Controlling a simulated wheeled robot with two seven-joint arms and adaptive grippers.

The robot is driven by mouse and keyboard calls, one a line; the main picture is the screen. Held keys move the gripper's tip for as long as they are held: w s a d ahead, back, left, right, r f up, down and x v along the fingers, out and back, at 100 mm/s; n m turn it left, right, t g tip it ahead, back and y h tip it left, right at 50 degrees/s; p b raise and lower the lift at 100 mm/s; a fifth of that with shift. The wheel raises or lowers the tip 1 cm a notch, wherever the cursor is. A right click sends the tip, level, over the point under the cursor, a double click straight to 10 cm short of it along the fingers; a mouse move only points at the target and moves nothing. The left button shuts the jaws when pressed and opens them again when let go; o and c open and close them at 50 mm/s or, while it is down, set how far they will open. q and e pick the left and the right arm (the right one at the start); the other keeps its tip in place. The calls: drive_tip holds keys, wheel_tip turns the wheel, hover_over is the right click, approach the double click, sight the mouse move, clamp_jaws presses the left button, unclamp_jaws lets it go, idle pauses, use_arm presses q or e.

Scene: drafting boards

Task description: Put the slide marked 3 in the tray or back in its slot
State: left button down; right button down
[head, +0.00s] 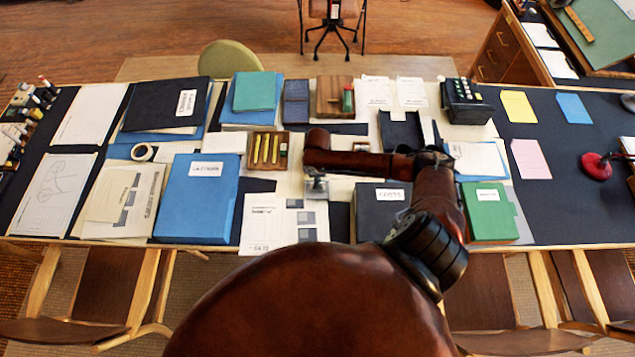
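My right arm reaches up from the bottom and bends left over the desk. My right gripper (317,186) is small and grey at the arm's end, low over the papers in the middle; I cannot tell whether its fingers are open or hold anything. No number 3 can be read, so I cannot pick out the slide. A wooden holder (250,153) with several yellow strips lies just left of the gripper. A dark open tray (398,133) is behind the arm, partly hidden by it. My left gripper is not in view.
A blue folder (196,199), a black box (378,209) and a green box (490,213) line the near edge. A wooden block with a green piece (333,97) and a black telephone-like device (466,101) stand behind. Bare dark desktop (560,200) lies at right.

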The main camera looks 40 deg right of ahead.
drive_tip(key=shift+f, duration=0.15)
drive_tip(key=c, duration=2.2)
unclamp_jaws()
drive_tip(key=shift+o, duration=0.2)
wheel_tip(320, 180, up, 12)
drive_tip(key=shift+r+p, duration=0.2)
drive_tip(key=shift+p, duration=0.1)
